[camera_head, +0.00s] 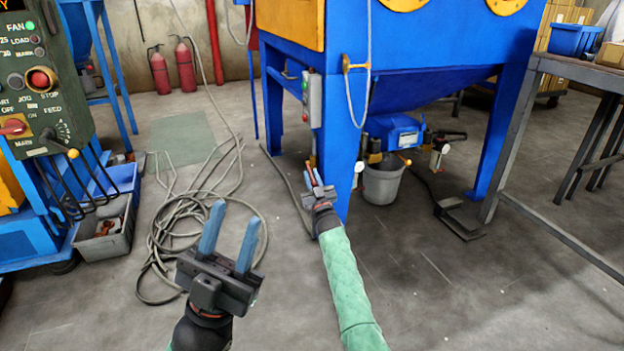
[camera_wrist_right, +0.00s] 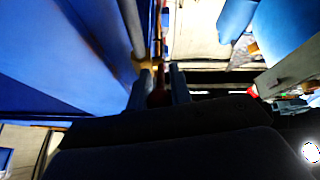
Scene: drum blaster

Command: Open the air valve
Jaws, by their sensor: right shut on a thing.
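The air valve (camera_head: 312,161) is a small brass-coloured fitting low on the front leg of the blue blast cabinet, mostly hidden by my right gripper. In the right wrist view its yellow fitting (camera_wrist_right: 148,64) sits on a pipe, with a dark red handle (camera_wrist_right: 158,92) between the fingers. My right gripper (camera_head: 315,180) is at the leg, shut on this handle; the fingers (camera_wrist_right: 159,78) stand on either side of it. How far the handle is turned cannot be told. My left gripper (camera_head: 231,228) is open and empty, above the floor at the lower left.
The blue cabinet (camera_head: 420,45) stands in front, with a grey bucket (camera_head: 381,184) under it. Coiled hose (camera_head: 170,235) lies on the floor at left. A control panel (camera_head: 40,85) and grey bin (camera_head: 105,232) are further left; a metal table (camera_head: 575,66) is at right.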

